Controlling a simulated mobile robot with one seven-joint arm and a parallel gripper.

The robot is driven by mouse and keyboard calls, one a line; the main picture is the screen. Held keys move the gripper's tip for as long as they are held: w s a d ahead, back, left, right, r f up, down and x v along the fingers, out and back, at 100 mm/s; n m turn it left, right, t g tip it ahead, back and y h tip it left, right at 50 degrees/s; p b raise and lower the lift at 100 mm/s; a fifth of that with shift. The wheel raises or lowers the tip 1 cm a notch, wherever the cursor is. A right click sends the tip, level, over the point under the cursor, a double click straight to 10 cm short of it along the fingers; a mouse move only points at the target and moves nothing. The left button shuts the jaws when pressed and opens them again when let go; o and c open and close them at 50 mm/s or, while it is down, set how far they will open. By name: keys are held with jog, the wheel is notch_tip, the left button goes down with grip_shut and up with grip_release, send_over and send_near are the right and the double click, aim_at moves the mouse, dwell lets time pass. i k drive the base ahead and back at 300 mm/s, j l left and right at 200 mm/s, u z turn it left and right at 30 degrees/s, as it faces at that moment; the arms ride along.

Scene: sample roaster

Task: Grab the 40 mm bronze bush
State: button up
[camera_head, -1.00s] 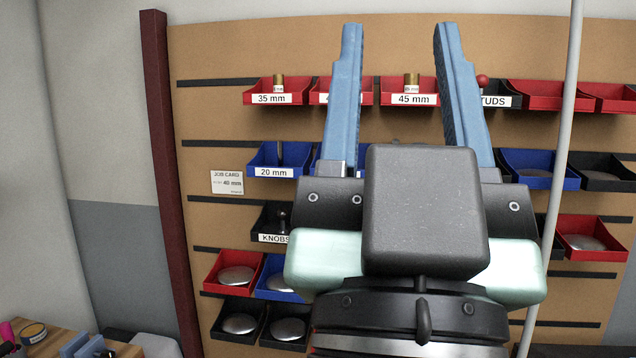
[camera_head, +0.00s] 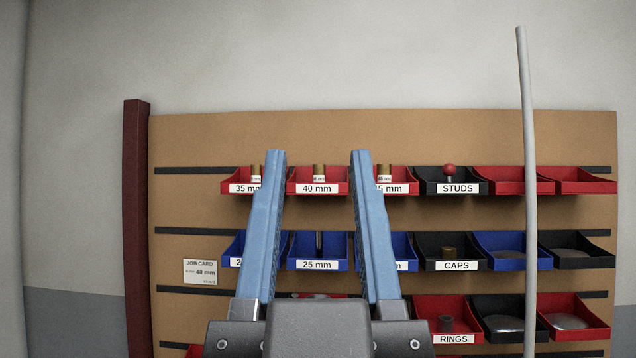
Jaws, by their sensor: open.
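The 40 mm bronze bush (camera_head: 319,173) stands upright in a red bin (camera_head: 303,189) labelled "40 mm" in the top row of the board. Its lower part is hidden by the bin's front and label. My gripper (camera_head: 318,154) is open and empty, with two blue fingers pointing up. In the picture the bush shows between the fingers, but the gripper is nearer to the camera and I see no contact. Similar bushes stand in the 35 mm bin (camera_head: 235,188) to the left and the 45 mm bin (camera_head: 402,188) to the right, each partly covered by a finger.
A pale upright pole (camera_head: 528,120) stands in front of the board's right side. A dark red post (camera_head: 137,220) edges the board at left. Blue, black and red bins fill the lower rows. A job card (camera_head: 200,271) reading 40 mm hangs at left.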

aim_at(319, 170)
jog(key=j, duration=0.5)
jog(key=k+j+z, duration=0.1)
jog(key=j, duration=0.4)
jog(key=k+j, duration=0.15)
jog(key=j, duration=0.35)
jog(key=i+l+u, duration=0.1)
jog(key=i+l, duration=0.3)
jog(key=i, duration=0.2)
jog(key=i+l+u, duration=0.15)
jog(key=i+l, duration=0.3)
jog(key=i, duration=0.15)
